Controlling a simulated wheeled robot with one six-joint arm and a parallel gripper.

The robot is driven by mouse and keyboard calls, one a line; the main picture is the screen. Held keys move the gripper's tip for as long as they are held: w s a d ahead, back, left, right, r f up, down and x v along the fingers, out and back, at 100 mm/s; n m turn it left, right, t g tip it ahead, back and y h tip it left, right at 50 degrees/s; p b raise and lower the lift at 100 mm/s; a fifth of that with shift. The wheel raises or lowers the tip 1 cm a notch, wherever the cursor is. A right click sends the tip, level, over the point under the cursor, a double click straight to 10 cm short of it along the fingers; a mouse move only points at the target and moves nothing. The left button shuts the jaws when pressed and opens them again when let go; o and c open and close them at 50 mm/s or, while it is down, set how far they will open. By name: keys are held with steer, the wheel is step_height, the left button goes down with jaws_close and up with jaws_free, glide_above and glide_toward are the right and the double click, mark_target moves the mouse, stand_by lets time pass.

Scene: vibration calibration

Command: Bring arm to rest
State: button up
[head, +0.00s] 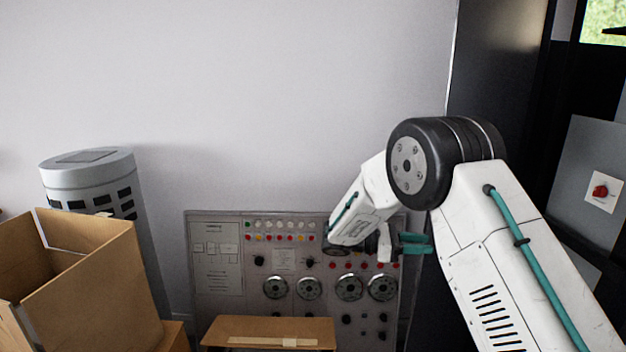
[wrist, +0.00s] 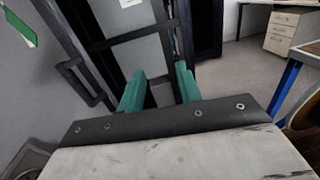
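My arm rises from the lower right in the head view, bends at a black joint, and points down and left in front of a control panel (head: 215,270). My gripper (head: 418,243) shows as small teal fingers at the end of the arm, partly hidden by the arm's joint and links. In the wrist view my gripper (wrist: 160,92) has its two teal fingers spread apart, with nothing between them. It is open and empty.
An open cardboard box (head: 95,275) stands at the lower left, before a grey cylinder (head: 90,170). Another box (head: 268,325) stands before the panel. A grey box with a red knob (head: 600,190) is at right. The wrist view shows a drawer cabinet (wrist: 282,35) and clear floor.

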steer(key=s+f+m+g+y, duration=0.1)
steer(key=s+f+m+y, duration=0.25)
steer(key=s, duration=0.25)
steer(key=s+r+m+t+y, duration=0.1)
steer(key=s+r+m+y, duration=0.3)
steer(key=s, duration=0.7)
steer(key=s+r+m+t+y, duration=0.2)
steer(key=s+r+m+y, duration=0.2)
steer(key=s, duration=0.7)
steer(key=s+r+m+t+y, duration=0.2)
steer(key=s+r+m+y, duration=0.2)
steer(key=s, duration=0.8)
steer(key=shift+d+r+m+y, duration=0.2)
steer(key=shift+r+m+y, duration=0.15)
steer(key=shift+r+y, duration=0.75)
steer(key=shift+o, duration=0.3)
steer(key=shift+f, duration=0.1)
